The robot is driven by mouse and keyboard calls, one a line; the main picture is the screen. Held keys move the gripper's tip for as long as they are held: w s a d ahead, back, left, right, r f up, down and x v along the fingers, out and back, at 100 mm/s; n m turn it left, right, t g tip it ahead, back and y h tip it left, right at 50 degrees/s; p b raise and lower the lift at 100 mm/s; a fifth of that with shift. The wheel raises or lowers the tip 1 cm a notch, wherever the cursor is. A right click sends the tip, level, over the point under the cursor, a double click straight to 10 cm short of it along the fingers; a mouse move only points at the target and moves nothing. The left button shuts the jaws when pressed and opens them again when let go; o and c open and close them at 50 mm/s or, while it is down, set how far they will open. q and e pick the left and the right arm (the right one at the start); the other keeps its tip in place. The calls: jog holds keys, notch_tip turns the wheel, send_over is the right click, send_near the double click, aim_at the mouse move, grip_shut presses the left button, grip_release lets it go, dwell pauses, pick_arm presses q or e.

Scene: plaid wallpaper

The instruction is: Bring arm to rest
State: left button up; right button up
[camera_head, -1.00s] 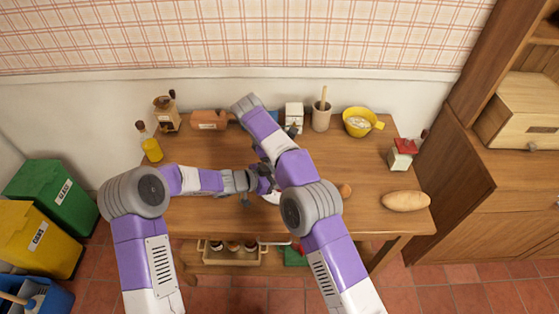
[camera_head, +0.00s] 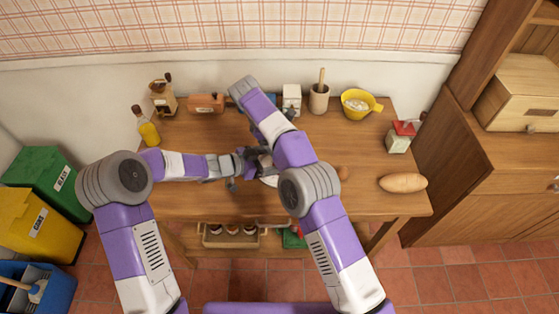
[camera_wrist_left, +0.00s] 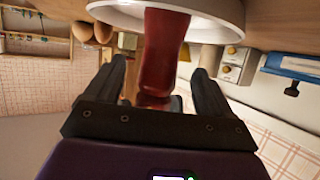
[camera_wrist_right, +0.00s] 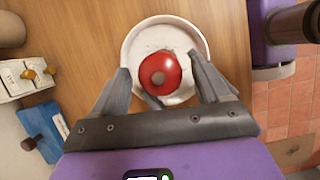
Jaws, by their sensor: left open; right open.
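My left gripper (camera_wrist_left: 155,70) is open, its fingers on either side of an upright red object (camera_wrist_left: 163,55) with a rounded top, standing in a white dish (camera_wrist_left: 215,22). I cannot tell if the fingers touch it. My right gripper (camera_wrist_right: 158,66) is open above the same red object (camera_wrist_right: 160,72), which has a small brownish knob on top; the white dish (camera_wrist_right: 137,45) shows around it. In the head view both grippers are close together over the middle of the table, and my right arm largely hides the dish (camera_head: 269,181).
A wooden cabinet (camera_head: 450,185) stands right; bins (camera_head: 40,225) stand left.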

pick_arm(q)
jog(key=v, duration=0.8)
jog(key=shift+r, duration=0.15)
